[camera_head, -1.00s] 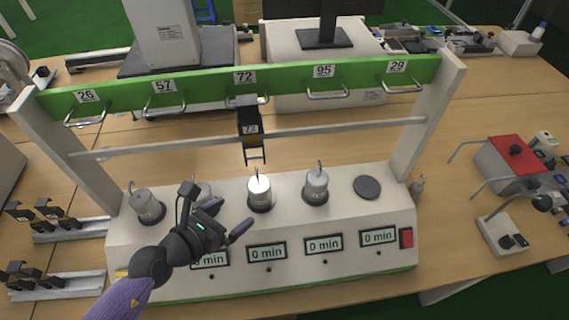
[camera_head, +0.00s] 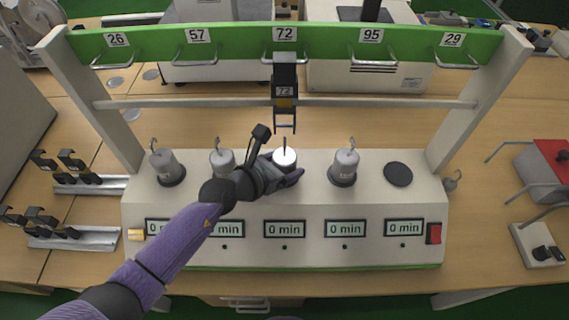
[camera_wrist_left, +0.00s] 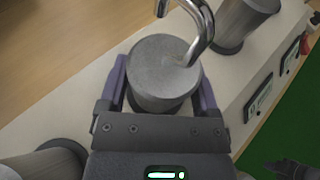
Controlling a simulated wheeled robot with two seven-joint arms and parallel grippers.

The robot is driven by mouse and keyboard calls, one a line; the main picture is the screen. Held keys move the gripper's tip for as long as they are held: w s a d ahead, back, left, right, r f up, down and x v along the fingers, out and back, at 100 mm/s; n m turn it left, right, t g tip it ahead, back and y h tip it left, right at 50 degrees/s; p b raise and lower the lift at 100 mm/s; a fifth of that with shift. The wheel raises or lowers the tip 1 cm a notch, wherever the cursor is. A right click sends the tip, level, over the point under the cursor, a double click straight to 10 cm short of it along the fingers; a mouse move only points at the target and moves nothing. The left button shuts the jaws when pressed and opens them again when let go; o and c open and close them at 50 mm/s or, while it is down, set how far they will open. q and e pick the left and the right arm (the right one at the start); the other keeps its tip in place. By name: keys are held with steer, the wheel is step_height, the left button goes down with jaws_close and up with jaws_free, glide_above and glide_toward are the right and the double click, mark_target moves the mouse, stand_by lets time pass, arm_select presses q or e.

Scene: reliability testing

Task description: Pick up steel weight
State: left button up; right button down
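Several steel weights with hooks stand along the top of the white test bench. The steel weight (camera_head: 285,160) in the middle, below the number 72, is brightly lit. My left gripper (camera_head: 282,170) is down at this weight. In the left wrist view, its two fingers lie on either side of the steel weight (camera_wrist_left: 163,78), very close to its sides; I see no clear grip. The hook rises from its top. Other weights stand at left (camera_head: 166,168), (camera_head: 222,163) and right (camera_head: 343,168). A dark shape at the wrist view's lower right may be my right gripper (camera_wrist_left: 290,169).
The green rail (camera_head: 250,42) with numbered handles and a grey crossbar (camera_head: 390,103) span behind the weights. An empty round pad (camera_head: 398,174) is at right. Displays line the bench front (camera_head: 284,229).

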arm_select(q)
jaws_close()
steer(key=shift+r, duration=0.1)
stand_by(0.3)
steer(key=shift+r+p, duration=0.45)
steer(key=shift+r, duration=0.1)
steer(key=shift+r+p, duration=0.3)
steer(key=shift+r, duration=0.15)
steer(key=s+a, duration=0.5)
steer(key=shift+s+a+f, duration=0.1)
steer(key=shift+a+f, duration=0.05)
steer(key=shift+f, duration=0.2)
steer(key=s+a+b, duration=0.1)
steer(key=s+a, duration=0.2)
steer(key=s+a+b, duration=0.1)
steer(key=s+a, duration=0.2)
steer(key=shift+s+a+f, duration=0.2)
steer(key=shift+s+a, duration=0.15)
steer(key=shift+s+a+r+b, duration=0.25)
steer(key=shift+s+a+b, duration=0.05)
steer(key=shift+s+a, duration=0.1)
